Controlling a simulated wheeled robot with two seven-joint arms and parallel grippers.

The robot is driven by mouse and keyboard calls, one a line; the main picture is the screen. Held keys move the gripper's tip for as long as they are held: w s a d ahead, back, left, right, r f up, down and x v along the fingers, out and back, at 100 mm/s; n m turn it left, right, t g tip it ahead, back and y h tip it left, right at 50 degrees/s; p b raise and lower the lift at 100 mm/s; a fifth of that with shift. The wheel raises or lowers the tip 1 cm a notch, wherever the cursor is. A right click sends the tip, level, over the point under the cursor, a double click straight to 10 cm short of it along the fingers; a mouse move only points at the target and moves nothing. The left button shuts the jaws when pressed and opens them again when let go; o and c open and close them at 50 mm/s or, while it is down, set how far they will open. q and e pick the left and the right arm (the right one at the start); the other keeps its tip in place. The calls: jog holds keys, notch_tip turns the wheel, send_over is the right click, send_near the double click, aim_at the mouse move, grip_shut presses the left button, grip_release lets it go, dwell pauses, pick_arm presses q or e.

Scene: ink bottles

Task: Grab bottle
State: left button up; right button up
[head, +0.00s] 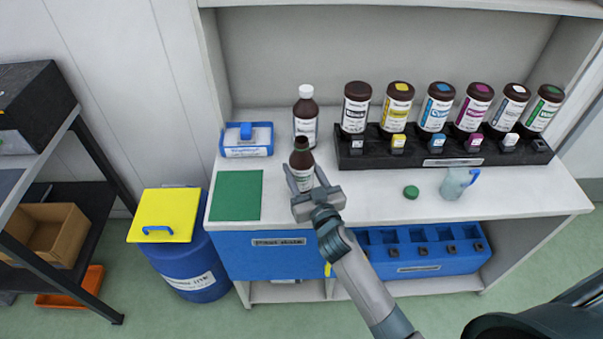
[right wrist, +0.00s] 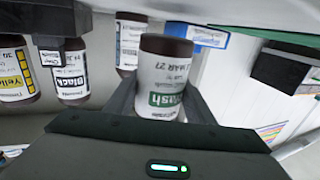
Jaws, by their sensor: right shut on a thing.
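A brown bottle (head: 301,157) with a white label stands upright, uncapped, near the front of the white counter. My right gripper (head: 304,182) reaches it from the front, one finger on each side, shut on it. In the right wrist view the same bottle (right wrist: 163,78) appears upside down between the fingers, its label showing a green "Flush" patch partly cut off. A green cap (head: 411,192) lies on the counter to the right. My left gripper is not in view.
Behind the bottle stands a white-capped brown bottle (head: 306,115). A black rack (head: 365,161) holds several ink bottles at the right. A green mat (head: 237,196) and a blue-and-white box (head: 247,140) are left; a clear jug (head: 456,184) stands right.

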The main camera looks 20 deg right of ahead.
jog(key=shift+r, duration=0.5)
jog(key=shift+d+r, duration=0.2)
jog(key=shift+d, duration=0.1)
jog(key=d+r+b, duration=0.1)
jog(key=d+r, duration=0.5)
jog(key=d, duration=0.5)
jog(key=shift+w+r+b, duration=0.3)
jog(key=shift+w+b, duration=0.1)
jog(key=shift+w, duration=0.05)
